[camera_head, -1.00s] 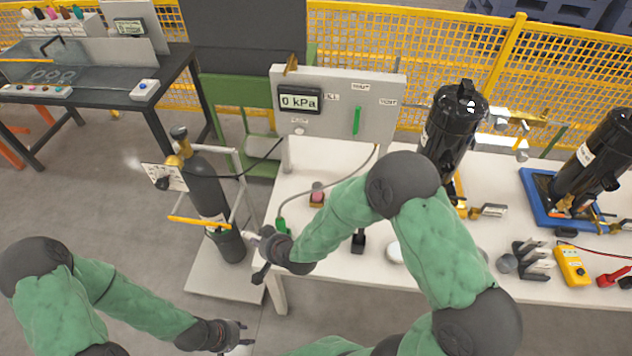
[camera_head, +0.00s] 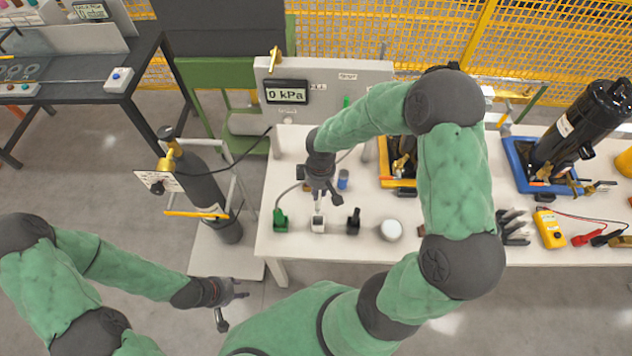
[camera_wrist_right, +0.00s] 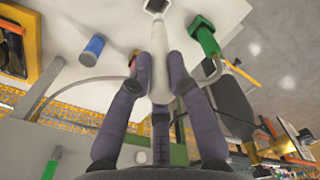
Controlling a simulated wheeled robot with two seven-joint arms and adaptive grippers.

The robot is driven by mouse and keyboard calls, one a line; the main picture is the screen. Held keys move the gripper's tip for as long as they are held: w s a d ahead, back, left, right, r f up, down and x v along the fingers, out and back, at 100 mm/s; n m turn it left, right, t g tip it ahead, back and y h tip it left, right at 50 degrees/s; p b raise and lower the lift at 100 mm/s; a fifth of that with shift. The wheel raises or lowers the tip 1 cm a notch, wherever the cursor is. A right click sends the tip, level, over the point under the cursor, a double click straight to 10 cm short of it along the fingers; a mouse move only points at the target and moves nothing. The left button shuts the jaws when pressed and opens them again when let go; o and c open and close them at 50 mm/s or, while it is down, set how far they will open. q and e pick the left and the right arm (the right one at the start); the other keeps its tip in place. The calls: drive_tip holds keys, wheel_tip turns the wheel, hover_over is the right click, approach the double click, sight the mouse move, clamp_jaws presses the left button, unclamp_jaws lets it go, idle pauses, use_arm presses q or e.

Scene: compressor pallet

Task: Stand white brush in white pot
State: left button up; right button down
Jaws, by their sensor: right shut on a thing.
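My right gripper (camera_head: 318,187) is shut on the white brush (camera_head: 318,204), which hangs roughly upright below the fingers. In the right wrist view the brush (camera_wrist_right: 159,75) runs between the fingers, its far end at the dark opening of the white pot (camera_wrist_right: 155,6). The white pot (camera_head: 318,224) stands on the table directly below. I cannot tell whether the brush tip is inside the pot or just above it. My left gripper (camera_head: 228,304) is open and empty, low in front of the table.
A blue cylinder (camera_head: 343,179) is behind, and a round white item (camera_head: 390,230) is further right. The gauge panel (camera_head: 325,100) rises at the back.

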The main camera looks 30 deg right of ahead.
sight(319, 210)
drive_tip(key=shift+d, duration=0.1)
idle(0.4)
drive_tip(key=shift+f+b, duration=5.65)
drive_tip(key=shift+f, duration=0.75)
drive_tip(key=shift+f+b, duration=0.5)
drive_tip(key=shift+f, duration=0.05)
drive_tip(key=c, duration=1.1)
unclamp_jaws()
wheel_tip(319, 210, up, 12)
drive_tip(key=shift+d, duration=0.15)
